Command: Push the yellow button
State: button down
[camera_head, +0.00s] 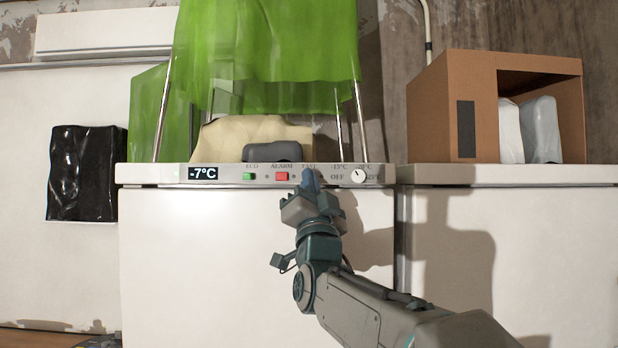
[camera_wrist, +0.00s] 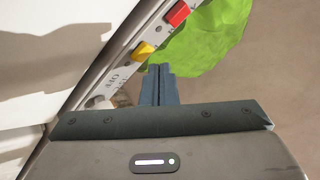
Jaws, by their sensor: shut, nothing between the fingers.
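The yellow button (camera_wrist: 143,50) shows in the wrist view on the white control strip (camera_wrist: 128,72), just left of my gripper's fingertips (camera_wrist: 160,71). In the head view, my gripper (camera_head: 309,178) covers the spot under the "FAST" label, and the yellow button is hidden behind it. The fingers are shut and empty, pointing at the control strip (camera_head: 228,179) on the white chest freezer (camera_head: 210,260). I cannot tell whether the fingertips touch the strip. The red button (camera_head: 282,176) and the green button (camera_head: 249,176) sit left of my gripper in the head view.
A dial (camera_head: 358,176) is right of my gripper, and a "-7°C" display (camera_head: 203,174) is at the strip's left. A cardboard box (camera_head: 440,110) with pale items stands right. A black wrapped object (camera_head: 85,175) is left.

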dwell(0.4)
jog(key=shift+w+b, duration=0.35)
jog(key=shift+w, duration=0.15)
jog(key=shift+w, duration=0.25)
dwell(0.4)
jog(key=shift+s+b, duration=0.75)
jog(key=shift+b, duration=0.15)
jog(key=shift+s, duration=0.1)
